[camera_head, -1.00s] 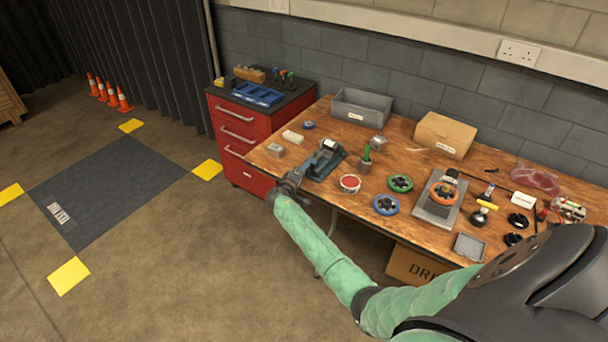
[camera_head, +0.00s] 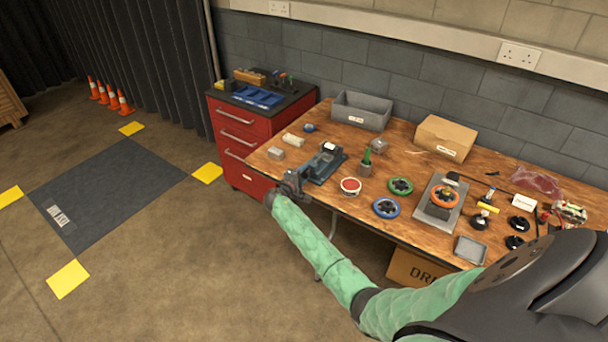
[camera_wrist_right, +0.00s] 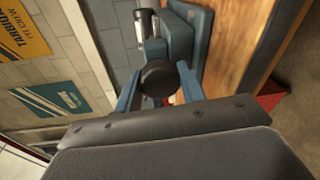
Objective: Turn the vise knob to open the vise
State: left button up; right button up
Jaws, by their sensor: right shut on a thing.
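The blue-grey vise (camera_head: 322,168) sits at the front left edge of the wooden workbench, and it also shows in the right wrist view (camera_wrist_right: 187,38). A pale cylinder with dark ends (camera_head: 330,147) is at its jaws; I cannot tell how tightly they hold it. The round black vise knob (camera_wrist_right: 158,78) shows between the two blue fingers of my right gripper (camera_wrist_right: 157,90). The right gripper is shut on the knob. In the head view, my right gripper (camera_head: 296,181) reaches the vise's front end and hides the knob. My left gripper is out of view.
The workbench (camera_head: 345,204) also holds a red-topped tin (camera_head: 351,186), coloured handwheels, a grey bin (camera_head: 362,110) and a cardboard box (camera_head: 444,137). A red drawer cabinet (camera_head: 235,135) stands close left of the vise. The floor in front is open.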

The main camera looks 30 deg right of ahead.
jog(key=shift+a+f, duration=0.15)
jog(key=o, duration=1)
jog(key=shift+c, duration=0.2)
jog(key=shift+s+a, duration=0.1)
jog(key=shift+a, duration=0.1)
pick_arm(q)
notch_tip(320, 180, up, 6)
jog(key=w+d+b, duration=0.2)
jog(key=b, duration=0.1)
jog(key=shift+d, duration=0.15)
pick_arm(e)
jog(key=v, duration=0.7)
jog(key=shift+a, duration=0.2)
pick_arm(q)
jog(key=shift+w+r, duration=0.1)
